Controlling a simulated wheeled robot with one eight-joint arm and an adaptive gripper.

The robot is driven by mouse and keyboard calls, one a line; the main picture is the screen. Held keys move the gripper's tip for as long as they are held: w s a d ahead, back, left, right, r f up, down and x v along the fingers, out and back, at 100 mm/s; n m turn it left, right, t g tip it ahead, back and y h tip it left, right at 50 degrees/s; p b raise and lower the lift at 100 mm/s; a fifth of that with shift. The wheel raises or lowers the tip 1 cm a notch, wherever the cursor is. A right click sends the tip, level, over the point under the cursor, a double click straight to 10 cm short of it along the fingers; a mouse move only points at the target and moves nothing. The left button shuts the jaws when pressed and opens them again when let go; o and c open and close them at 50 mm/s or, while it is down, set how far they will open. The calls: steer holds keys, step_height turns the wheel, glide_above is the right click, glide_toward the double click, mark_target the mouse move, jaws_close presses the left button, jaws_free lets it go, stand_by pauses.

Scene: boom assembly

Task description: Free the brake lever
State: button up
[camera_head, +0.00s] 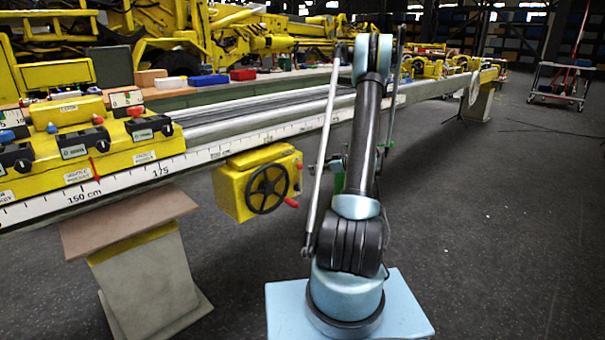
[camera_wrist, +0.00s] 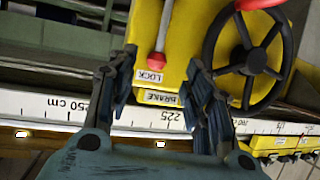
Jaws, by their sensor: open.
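A BRAKE label (camera_wrist: 161,97) is lower on the box. I cannot tell how far the fingers are from the box.
A black handwheel (camera_wrist: 242,60) with a red knob is close right of my right finger. A white scale rail (camera_wrist: 60,107) runs below the box.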

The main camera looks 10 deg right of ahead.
mark_target(300, 177)
steer(key=x, duration=0.9)
steer(key=shift+a, duration=0.1)
jaws_close()
steer(key=shift+a, duration=0.1)
